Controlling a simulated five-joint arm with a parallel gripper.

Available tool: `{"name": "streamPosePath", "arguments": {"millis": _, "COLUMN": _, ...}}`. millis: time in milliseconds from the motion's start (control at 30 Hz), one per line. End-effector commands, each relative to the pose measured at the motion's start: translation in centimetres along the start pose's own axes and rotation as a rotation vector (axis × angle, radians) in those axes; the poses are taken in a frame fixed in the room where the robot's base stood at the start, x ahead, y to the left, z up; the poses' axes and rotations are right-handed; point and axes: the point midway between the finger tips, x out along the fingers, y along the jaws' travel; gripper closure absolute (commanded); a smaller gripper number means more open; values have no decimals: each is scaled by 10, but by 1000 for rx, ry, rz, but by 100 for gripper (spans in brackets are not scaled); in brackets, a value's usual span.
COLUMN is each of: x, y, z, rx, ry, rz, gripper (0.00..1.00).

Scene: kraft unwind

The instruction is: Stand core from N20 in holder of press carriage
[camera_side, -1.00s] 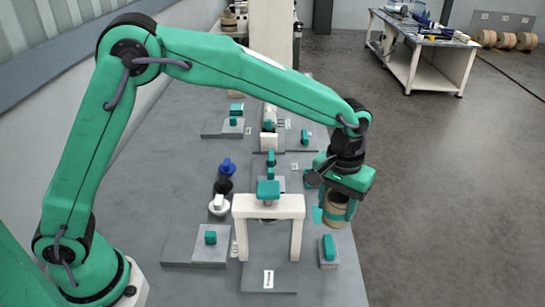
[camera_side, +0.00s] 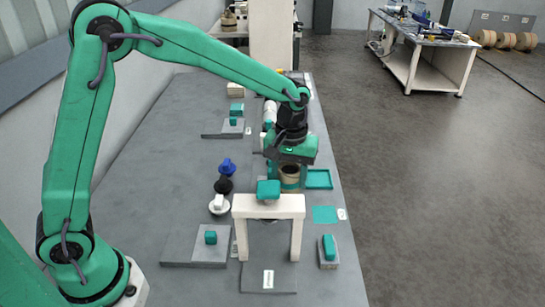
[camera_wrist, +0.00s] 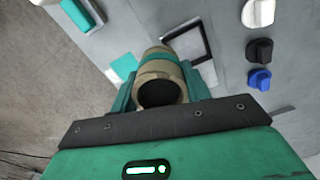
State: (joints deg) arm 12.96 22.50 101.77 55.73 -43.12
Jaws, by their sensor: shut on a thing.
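My gripper (camera_side: 290,168) is shut on a short tan core (camera_side: 290,180), which hangs below it roughly upright. In the wrist view my gripper's teal fingers (camera_wrist: 160,92) grip the sides of the core (camera_wrist: 158,65), and its dark open bore faces the camera. The core is behind the white press arch (camera_side: 269,206) with its teal top handle (camera_side: 268,190), seen from the side camera. The arch and my gripper hide what lies under the core, so I cannot tell whether the core touches anything. I cannot make out the holder.
A teal-rimmed square (camera_side: 318,187) lies just right of the core. A flat teal pad (camera_side: 325,214) is bare, nearer the camera. White (camera_side: 218,205), black (camera_side: 223,185) and blue (camera_side: 227,167) knobs stand left. A teal block (camera_side: 329,248) sits at front right.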

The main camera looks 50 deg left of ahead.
Motion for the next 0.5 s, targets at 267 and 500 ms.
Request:
{"name": "streamPosePath", "arguments": {"millis": 267, "x": 2, "y": -46, "z": -15, "rx": -138, "ry": 0, "rz": 0, "gripper": 76}}
{"name": "streamPosePath", "arguments": {"millis": 500, "x": 3, "y": -52, "z": -16, "rx": -157, "ry": 1, "rz": 1, "gripper": 76}}
